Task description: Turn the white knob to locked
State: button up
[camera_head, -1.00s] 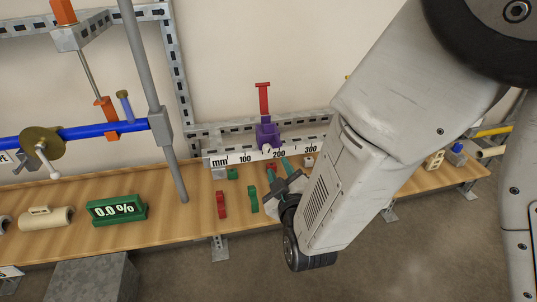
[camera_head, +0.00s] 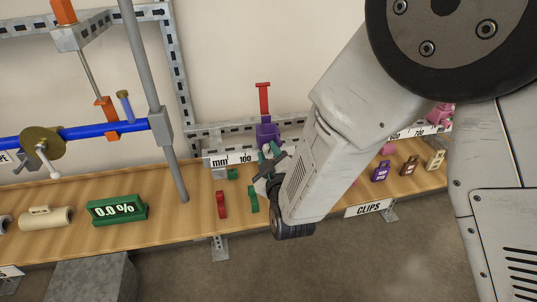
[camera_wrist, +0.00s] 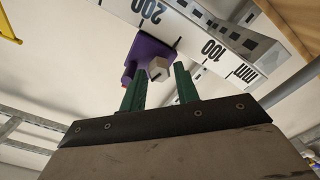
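The white knob (camera_wrist: 158,68) is a small pale block on the front of the purple slider (camera_wrist: 145,52), which sits on the white mm ruler (camera_wrist: 215,50). In the head view, the purple slider (camera_head: 268,131) with its red upright shows, but my gripper hides the knob. My gripper (camera_wrist: 160,82) has two green fingers standing apart with nothing held. In the wrist view the knob appears between and just beyond the fingertips; I see no contact. In the head view my gripper (camera_head: 269,153) is just in front of the slider.
Red and green clips (camera_head: 221,204) lie on the wooden bench (camera_head: 170,222) below my gripper. More colored clips (camera_head: 381,171) stand to the right.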

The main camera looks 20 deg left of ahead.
grip_shut()
